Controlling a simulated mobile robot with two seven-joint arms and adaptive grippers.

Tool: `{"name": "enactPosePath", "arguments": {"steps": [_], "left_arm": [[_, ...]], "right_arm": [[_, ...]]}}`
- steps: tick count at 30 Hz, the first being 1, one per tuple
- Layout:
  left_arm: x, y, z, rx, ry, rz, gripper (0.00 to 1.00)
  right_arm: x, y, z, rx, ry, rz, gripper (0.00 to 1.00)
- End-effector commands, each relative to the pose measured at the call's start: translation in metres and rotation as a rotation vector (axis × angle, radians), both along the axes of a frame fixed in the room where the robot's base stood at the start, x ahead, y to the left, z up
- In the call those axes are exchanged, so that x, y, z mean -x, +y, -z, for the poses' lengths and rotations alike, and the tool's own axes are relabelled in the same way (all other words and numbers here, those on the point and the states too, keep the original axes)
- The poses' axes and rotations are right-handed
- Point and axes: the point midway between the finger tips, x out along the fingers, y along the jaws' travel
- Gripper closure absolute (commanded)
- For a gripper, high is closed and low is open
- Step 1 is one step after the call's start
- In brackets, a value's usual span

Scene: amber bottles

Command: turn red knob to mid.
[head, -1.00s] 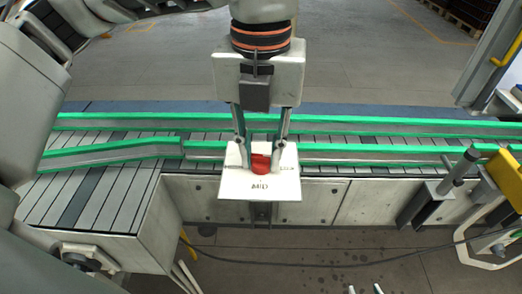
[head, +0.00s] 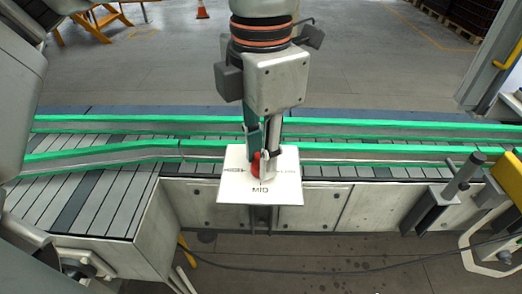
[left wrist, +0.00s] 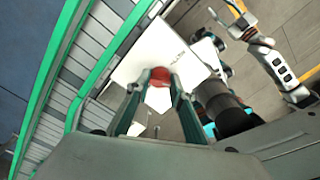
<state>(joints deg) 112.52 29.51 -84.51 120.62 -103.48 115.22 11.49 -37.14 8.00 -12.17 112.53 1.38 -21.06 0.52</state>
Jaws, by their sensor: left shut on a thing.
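The red knob (head: 256,163) sits on a white plate (head: 231,189) in the middle of the head view. MID is printed near the plate's front edge, with smaller words at the left and right that are hard to read. My left gripper (head: 263,166) reaches down from above and is shut on the knob, its fingers hiding much of it. In the left wrist view the red knob (left wrist: 161,76) shows between the two fingertips of my left gripper (left wrist: 160,82), above the white plate (left wrist: 158,45). The knob's exact pointing direction is hidden. My right gripper does not show.
A slatted conveyor (head: 95,190) with green rails runs behind and left of the plate. A grey clamp post (head: 452,188) and a yellow block (head: 508,172) stand to the right. A dark cable (head: 330,266) lies on the floor in front.

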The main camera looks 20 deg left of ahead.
Motion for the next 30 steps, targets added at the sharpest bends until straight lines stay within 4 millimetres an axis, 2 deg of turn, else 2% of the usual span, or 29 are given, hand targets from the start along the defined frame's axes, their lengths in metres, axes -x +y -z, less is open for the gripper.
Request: {"name": "enactPosePath", "arguments": {"steps": [15, 30], "left_arm": [[-0.0012, -0.0006, -0.0027, 0.003, -0.005, 0.409, 0.99], [-0.0014, -0.0007, -0.0024, 0.003, -0.007, 0.537, 0.99]], "right_arm": [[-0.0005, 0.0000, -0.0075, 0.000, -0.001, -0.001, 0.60], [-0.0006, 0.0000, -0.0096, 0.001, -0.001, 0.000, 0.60]]}}
